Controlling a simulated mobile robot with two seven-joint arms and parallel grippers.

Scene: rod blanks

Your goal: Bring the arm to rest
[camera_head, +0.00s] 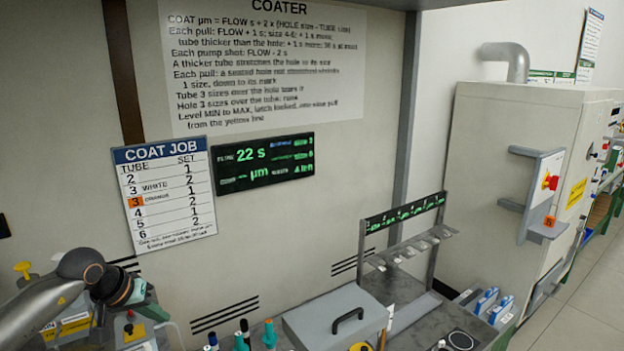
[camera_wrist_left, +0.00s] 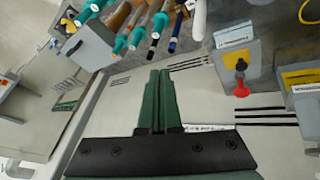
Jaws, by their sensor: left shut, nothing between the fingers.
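My left arm (camera_head: 45,305) comes in from the lower left in the head view, with its dark wrist bent over the bench equipment. My left gripper (camera_wrist_left: 159,75) shows in the wrist view with its two green fingers pressed together and nothing between them. It is apart from the things around it as far as I can tell. My right gripper is not in view.
A row of teal-capped rods (camera_head: 269,335) stands at the front. A grey lidded box (camera_head: 335,318) with a black handle is right of them. A rack with a labelled bar (camera_head: 405,213) and a large grey cabinet (camera_head: 500,170) stand further right. A display (camera_head: 262,163) hangs behind.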

